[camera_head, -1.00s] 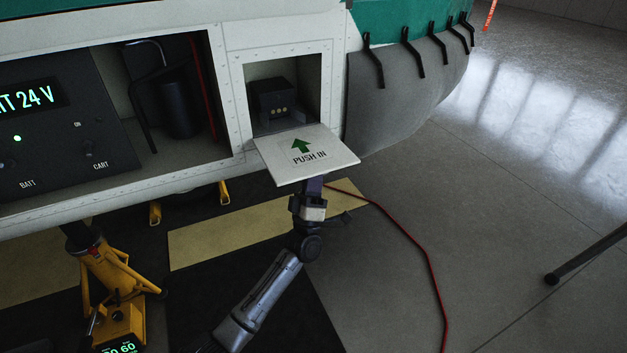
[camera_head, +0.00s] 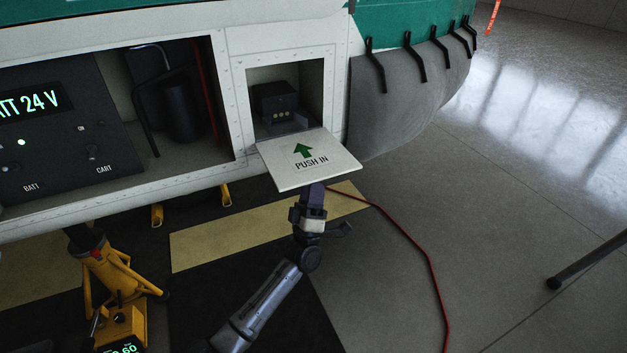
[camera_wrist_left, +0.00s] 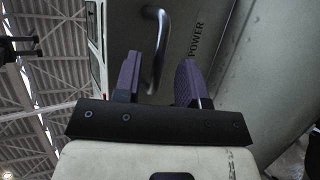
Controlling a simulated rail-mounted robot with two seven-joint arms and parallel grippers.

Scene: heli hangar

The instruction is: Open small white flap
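The small white flap (camera_head: 330,163) hangs open, folded down and outward below a square opening in the white side panel. Its upper face carries a green arrow and the words PUSH IN. My left gripper (camera_head: 314,188) is just under the flap's front edge, its tips partly hidden by it. In the left wrist view, the two fingers of my left gripper (camera_wrist_left: 160,80) are apart. A dark curved handle (camera_wrist_left: 158,30) shows between and beyond them, beside a pale surface (camera_wrist_left: 200,22) marked POWER. I see no firm grip on it. My right gripper is not in view.
Inside the opening is a dark socket block (camera_head: 274,100). A larger bay on the left holds a battery panel (camera_head: 60,130). A yellow jack (camera_head: 115,280) stands at lower left. A red cable (camera_head: 420,252) runs along the floor; a dark rod (camera_head: 590,258) is at right.

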